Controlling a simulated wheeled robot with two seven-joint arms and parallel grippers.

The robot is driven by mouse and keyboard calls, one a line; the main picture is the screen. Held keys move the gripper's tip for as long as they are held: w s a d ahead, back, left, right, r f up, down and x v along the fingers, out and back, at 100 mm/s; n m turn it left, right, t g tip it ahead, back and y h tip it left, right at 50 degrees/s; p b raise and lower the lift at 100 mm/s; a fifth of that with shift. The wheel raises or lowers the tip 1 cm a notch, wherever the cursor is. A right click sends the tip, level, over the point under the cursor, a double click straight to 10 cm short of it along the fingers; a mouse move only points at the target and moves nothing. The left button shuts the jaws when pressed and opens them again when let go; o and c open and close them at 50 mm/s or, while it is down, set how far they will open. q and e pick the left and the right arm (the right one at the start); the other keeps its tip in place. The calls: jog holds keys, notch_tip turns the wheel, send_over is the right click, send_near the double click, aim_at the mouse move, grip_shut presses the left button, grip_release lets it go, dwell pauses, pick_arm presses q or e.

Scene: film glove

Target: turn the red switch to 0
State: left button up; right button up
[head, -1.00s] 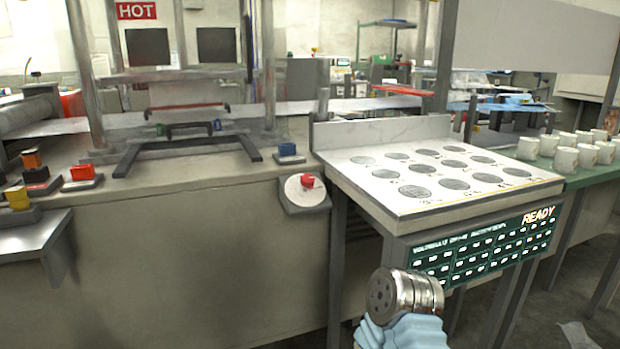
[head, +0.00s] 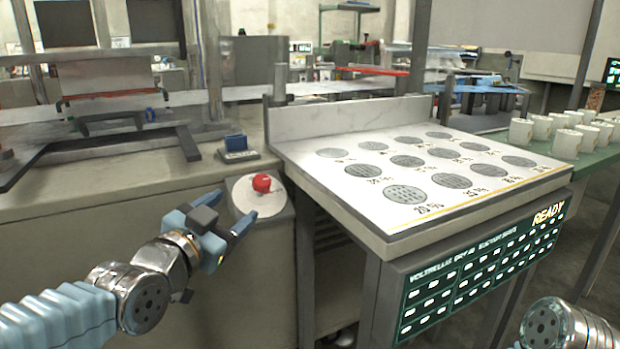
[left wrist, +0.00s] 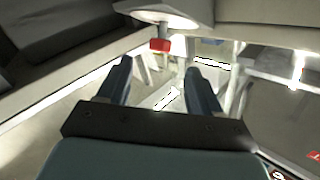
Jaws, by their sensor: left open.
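The red switch (head: 262,183) is a small red knob on a round pale plate (head: 245,197) at the front edge of the counter. My left gripper (head: 233,214) is open and empty, just in front of and below the plate in the head view. In the left wrist view the red switch (left wrist: 159,45) shows beyond the two spread fingers (left wrist: 160,80), under the plate's edge in the picture. I cannot read a 0 mark on the plate. My right arm shows at the bottom right of the head view; its gripper is not seen.
A blue switch (head: 237,148) stands on the counter behind the plate. To the right is a white table (head: 330,180) with round grey discs, with a green READY panel (head: 480,270) below its front edge. White cups (head: 566,142) stand on the green bench at the far right.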

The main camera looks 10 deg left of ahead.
aim_at(266, 179)
pick_arm(q)
jog(key=p+x, duration=0.2)
jog(key=x, duration=1.1)
jog(key=shift+w+d+r, duration=0.1)
jog(key=shift+w+d, duration=0.05)
jog(key=shift+w, duration=0.1)
jog(key=shift+c, duration=0.5)
jog(key=c, duration=0.9)
jog(key=shift+o, duration=0.2)
